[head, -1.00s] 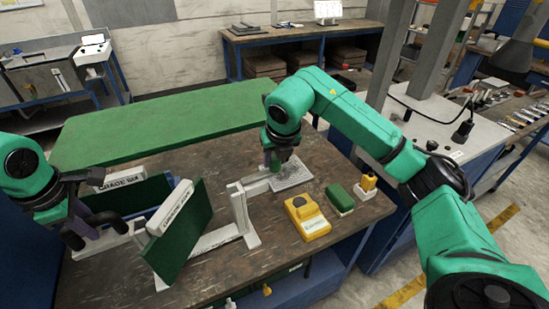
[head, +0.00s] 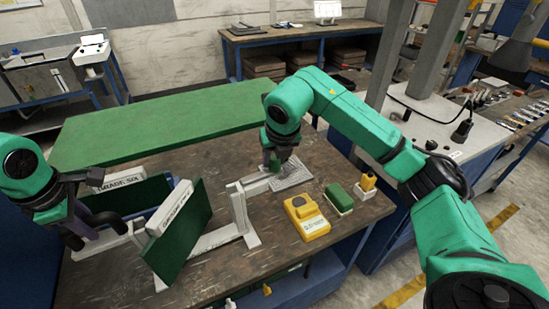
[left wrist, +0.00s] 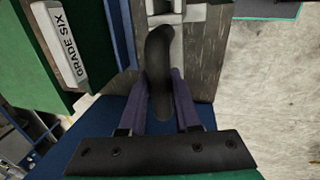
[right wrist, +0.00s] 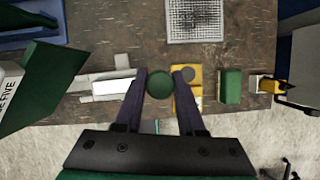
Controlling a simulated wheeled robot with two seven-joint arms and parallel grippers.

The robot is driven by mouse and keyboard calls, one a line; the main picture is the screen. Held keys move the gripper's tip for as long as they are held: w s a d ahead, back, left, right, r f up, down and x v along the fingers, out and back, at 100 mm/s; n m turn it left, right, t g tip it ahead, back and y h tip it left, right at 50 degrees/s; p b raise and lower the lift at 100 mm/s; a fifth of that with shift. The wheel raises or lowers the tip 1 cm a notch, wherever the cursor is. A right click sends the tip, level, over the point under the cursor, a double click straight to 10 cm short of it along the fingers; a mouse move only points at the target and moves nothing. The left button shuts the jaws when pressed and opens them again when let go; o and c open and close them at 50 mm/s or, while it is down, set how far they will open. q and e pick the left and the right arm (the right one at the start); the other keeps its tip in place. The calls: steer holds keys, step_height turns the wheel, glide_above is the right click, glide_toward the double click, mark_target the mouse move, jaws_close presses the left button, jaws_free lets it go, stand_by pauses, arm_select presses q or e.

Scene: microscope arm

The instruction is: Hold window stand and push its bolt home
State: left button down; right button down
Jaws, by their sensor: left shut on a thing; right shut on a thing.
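The light grey stand (head: 243,215) stands on the brown workbench, with an upright and a bar reaching to the right. My right gripper (head: 273,163) is low over the end of that bar. In the right wrist view its fingertips (right wrist: 160,76) are shut on a round dark green knob (right wrist: 159,86); whether this is the bolt I cannot tell. My left gripper (head: 92,236) is at the bench's left, beside the green panels. In the left wrist view it is shut on a curved black handle (left wrist: 163,70). What the handle joins is partly hidden.
Dark green panels (head: 182,235) with pale lettered blocks stand between my grippers. A yellow device (head: 307,217), a green block (head: 339,199) and a small yellow piece (head: 368,181) sit to the right. A perforated grey plate (right wrist: 195,20) lies behind my right gripper.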

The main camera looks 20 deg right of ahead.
mark_target(255, 176)
steer(key=a, duration=0.5)
steer(key=shift+s+a, duration=0.1)
steer(key=shift+a, duration=0.25)
arm_select(q)
steer(key=shift+d, duration=0.1)
arm_select(e)
steer(key=c, duration=0.5)
jaws_free()
steer(key=shift+d, duration=0.1)
steer(key=shift+r, duration=0.25)
steer(key=v, duration=1.1)
steer(key=shift+s+r, duration=0.2)
steer(key=shift+s, duration=0.05)
